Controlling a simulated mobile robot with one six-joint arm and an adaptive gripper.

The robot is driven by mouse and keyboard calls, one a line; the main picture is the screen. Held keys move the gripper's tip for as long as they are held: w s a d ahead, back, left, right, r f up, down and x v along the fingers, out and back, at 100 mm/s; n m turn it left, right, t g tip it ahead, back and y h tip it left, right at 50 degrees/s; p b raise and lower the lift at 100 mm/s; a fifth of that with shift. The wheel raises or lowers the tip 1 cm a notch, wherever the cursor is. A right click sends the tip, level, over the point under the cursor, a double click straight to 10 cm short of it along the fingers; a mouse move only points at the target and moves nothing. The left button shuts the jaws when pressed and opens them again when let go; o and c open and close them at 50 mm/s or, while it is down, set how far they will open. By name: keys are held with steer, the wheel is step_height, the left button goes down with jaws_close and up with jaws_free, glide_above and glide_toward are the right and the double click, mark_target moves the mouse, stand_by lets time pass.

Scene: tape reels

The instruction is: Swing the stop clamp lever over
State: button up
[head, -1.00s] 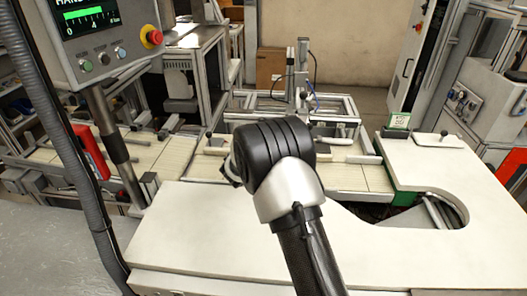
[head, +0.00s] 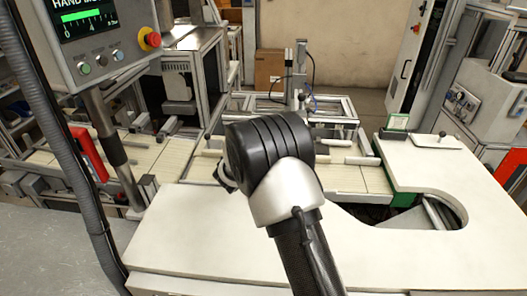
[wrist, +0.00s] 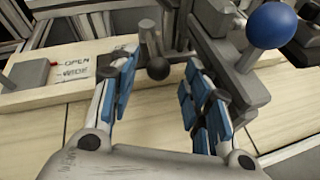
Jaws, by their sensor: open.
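In the wrist view my gripper (wrist: 157,88) is open, with blue pads on both fingers. A dark round knob (wrist: 158,69) on a short metal stem shows between the fingertips, with a gap to either side. It may be the end of the stop clamp lever; I cannot tell for sure. A larger blue ball knob (wrist: 271,25) stands on a metal post to the right, outside the fingers. A pale board (wrist: 70,85) behind carries the labels OPEN and WIDE. In the head view my own arm hides the gripper and the clamp.
Metal rails and brackets (wrist: 215,55) crowd the right finger. A small grey block (wrist: 28,74) sits on the board at left. In the head view a pale bench (head: 210,235) with a curved cutout lies in front, and a control panel (head: 100,40) hangs at upper left.

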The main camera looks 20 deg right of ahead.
steer(key=v, duration=0.9)
steer(key=shift+s, duration=0.15)
